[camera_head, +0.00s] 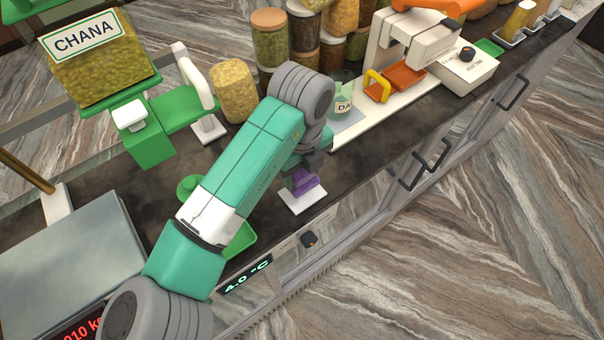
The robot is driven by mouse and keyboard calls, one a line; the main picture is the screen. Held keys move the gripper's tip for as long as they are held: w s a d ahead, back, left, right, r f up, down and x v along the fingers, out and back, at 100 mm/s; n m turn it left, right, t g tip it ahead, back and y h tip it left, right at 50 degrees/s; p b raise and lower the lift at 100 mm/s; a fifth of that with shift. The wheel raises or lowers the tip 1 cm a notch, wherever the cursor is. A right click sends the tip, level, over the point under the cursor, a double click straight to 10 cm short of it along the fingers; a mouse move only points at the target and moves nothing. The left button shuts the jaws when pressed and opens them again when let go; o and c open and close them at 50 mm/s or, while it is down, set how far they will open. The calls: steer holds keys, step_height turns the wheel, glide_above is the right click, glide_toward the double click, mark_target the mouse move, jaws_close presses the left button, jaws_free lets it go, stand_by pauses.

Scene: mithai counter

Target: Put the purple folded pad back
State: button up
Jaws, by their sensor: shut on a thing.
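The purple folded pad (304,182) is small and shows just under my gripper (305,170), near the counter's front edge. My gripper points down and is shut on the pad; the arm's wrist hides part of the fingers. A small white square tile (304,204) lies on the counter directly below the pad. I cannot tell whether the pad touches the tile or is held slightly above it.
A green tray (241,240) is partly hidden behind my arm. A white board (383,120) with an orange-handled press, and several filled jars (270,40), stand beyond. A grey scale plate (75,270) is at left. Dark counter is bare right of the tile.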

mark_target(302, 180)
steer(key=shift+w+f+p, duration=0.1)
steer(key=shift+f+p, duration=0.35)
steer(key=shift+f, duration=1.35)
steer(key=shift+f, duration=0.1)
steer(key=o, duration=0.9)
steer(key=shift+o, duration=0.2)
step_height(302, 180, up, 12)
steer(key=shift+r+b, duration=0.1)
steer(key=shift+b, duration=0.9)
